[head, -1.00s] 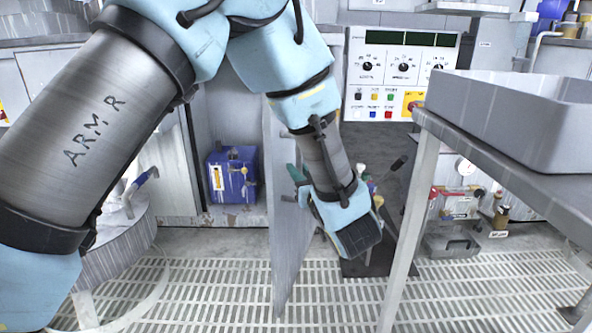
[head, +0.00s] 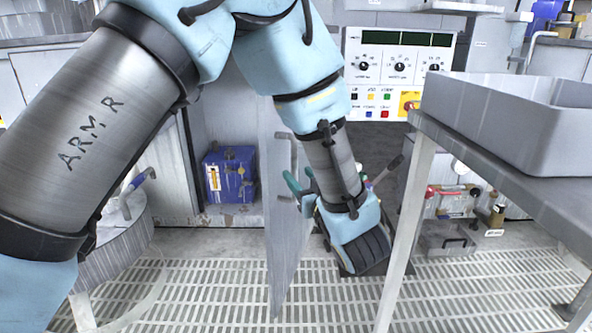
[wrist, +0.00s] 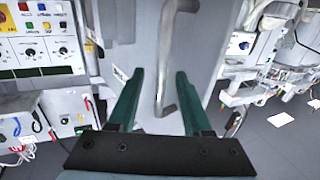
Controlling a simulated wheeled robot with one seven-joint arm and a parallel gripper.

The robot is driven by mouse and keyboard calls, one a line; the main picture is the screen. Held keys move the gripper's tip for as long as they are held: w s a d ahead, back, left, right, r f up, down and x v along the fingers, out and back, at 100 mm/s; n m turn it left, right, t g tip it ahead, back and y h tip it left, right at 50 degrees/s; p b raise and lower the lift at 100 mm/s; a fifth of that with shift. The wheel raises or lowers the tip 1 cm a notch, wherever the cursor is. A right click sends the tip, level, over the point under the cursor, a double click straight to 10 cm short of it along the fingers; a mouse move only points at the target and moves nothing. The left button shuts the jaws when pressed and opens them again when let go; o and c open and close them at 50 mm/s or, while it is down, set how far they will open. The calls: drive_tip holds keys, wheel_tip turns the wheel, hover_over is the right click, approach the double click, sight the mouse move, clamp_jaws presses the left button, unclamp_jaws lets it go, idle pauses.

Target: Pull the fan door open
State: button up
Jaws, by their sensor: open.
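The fan door is a grey panel (head: 280,235) standing swung out from the cabinet, seen nearly edge-on in the head view. Its bar handle (head: 293,155) is on the right-hand face. My gripper (head: 296,188) is by this face, just below the handle's upper part, and partly hidden by my wrist. In the wrist view the green fingers of my gripper (wrist: 156,85) are open and apart. The bent grey handle (wrist: 167,55) shows between them against the door panel (wrist: 205,45). Neither finger visibly touches it; its depth relative to the fingertips is unclear.
A blue box (head: 230,175) sits inside the open cabinet. A grey table (head: 520,165) with a tray (head: 500,115) stands at the right, its leg close to my wrist. A round drum (head: 120,245) is at the left. The grated floor (head: 200,290) in front is clear.

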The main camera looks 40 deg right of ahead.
drive_tip(key=v, duration=0.7)
drive_tip(key=shift+s+p, duration=0.3)
drive_tip(key=shift+p, duration=0.15)
drive_tip(key=shift+a, duration=0.1)
